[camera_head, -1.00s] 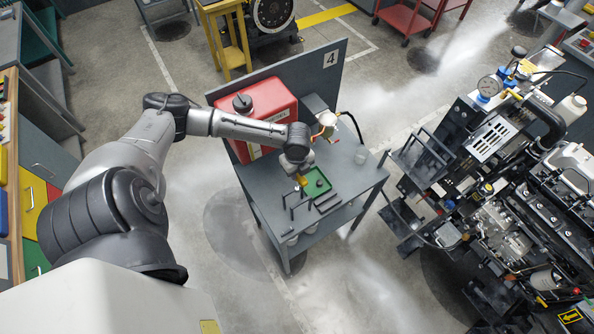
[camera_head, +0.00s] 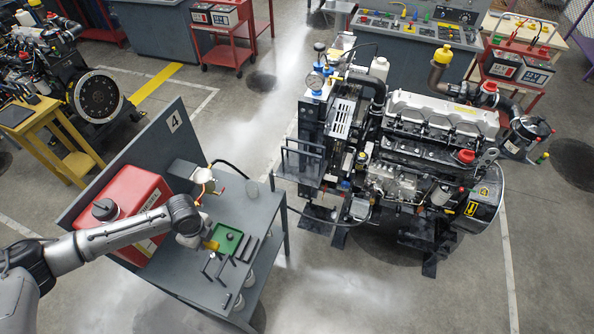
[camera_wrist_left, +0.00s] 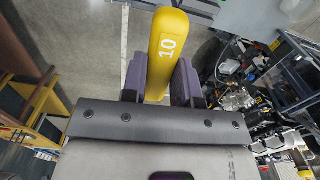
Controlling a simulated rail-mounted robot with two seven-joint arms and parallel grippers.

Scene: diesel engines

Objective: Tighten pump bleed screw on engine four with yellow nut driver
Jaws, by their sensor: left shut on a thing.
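My left gripper (camera_head: 204,241) is above the grey cart by the green tray (camera_head: 238,235). It is shut on the yellow nut driver (camera_head: 212,245). In the left wrist view the yellow handle (camera_wrist_left: 168,50), marked 10, stands between the two dark fingers (camera_wrist_left: 162,82); its shaft is hidden. The engine (camera_head: 430,140) stands to the right of the cart, apart from the gripper. A silvery pump-like block (camera_head: 390,182) is on its near side. The bleed screw is too small to make out. My right gripper is not in view.
The grey cart (camera_head: 262,215) has a back panel marked 4 (camera_head: 174,122), a red fuel can (camera_head: 135,210), a small cup and several dark tools. A dark hose runs from the cart towards the engine. Bare floor lies in front of the engine.

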